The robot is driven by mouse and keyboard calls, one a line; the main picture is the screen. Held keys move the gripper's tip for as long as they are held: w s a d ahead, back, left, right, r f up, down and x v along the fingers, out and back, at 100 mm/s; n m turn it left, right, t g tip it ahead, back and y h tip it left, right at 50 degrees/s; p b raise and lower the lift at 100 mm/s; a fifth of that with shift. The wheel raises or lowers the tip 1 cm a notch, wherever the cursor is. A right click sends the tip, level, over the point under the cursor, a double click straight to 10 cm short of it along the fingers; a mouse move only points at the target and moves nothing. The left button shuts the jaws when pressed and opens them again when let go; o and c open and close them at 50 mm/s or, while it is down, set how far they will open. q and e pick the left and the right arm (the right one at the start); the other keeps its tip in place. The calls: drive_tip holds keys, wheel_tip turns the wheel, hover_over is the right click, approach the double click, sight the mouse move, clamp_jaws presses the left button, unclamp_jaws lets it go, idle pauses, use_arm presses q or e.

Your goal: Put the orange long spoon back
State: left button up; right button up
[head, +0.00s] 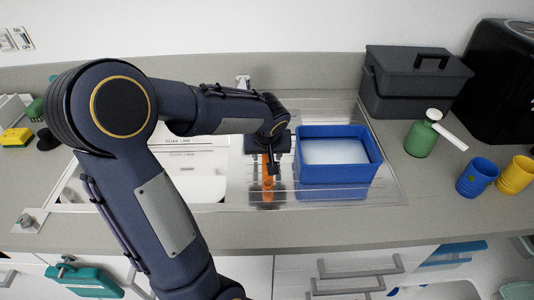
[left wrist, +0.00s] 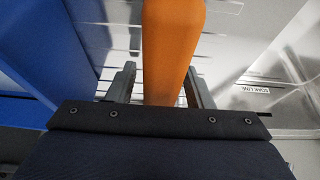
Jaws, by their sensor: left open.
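The orange long spoon (head: 267,185) shows as an orange length just below my left gripper, over the metal drainboard between the sink and the blue tub. In the left wrist view the orange spoon (left wrist: 170,45) runs between the two fingers. My left gripper (head: 267,165) is open around it, with a finger on each side; gaps show in the wrist view (left wrist: 160,85). The spoon's far end is not clear. My right gripper is not in view.
The blue tub (head: 335,186) with pale contents stands close to the right of my left gripper. The sink (head: 190,165) is to the left. A dark toolbox (head: 412,85), green bottle (head: 421,138), blue mug (head: 477,178) and yellow mug (head: 515,174) stand on the right counter.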

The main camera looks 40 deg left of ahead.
sight(265, 156)
use_arm(q)
drive_tip(key=shift+d+r, duration=0.1)
drive_tip(key=shift+r, duration=0.3)
drive_tip(key=v, duration=0.3)
drive_tip(key=s+v, duration=0.1)
drive_tip(key=v, duration=0.2)
drive_tip(key=shift+s+d, duration=0.1)
drive_tip(key=s+d+m+h, duration=0.2)
drive_tip(key=s+d, duration=0.2)
drive_tip(key=s, duration=0.1)
drive_tip(key=s+d+m+t+h, duration=0.1)
drive_tip(key=s+d+m+h, duration=0.1)
drive_tip(key=s+d, duration=0.3)
drive_tip(key=s+d+f+m+t+h, duration=0.1)
drive_tip(key=s+d+m+h, duration=0.1)
drive_tip(key=s+d, duration=0.2)
drive_tip(key=shift+s+d+h, duration=0.2)
drive_tip(key=shift+s+h, duration=0.1)
drive_tip(key=shift+s, duration=0.8)
drive_tip(key=shift+d+f, duration=0.1)
drive_tip(key=shift+f, duration=0.1)
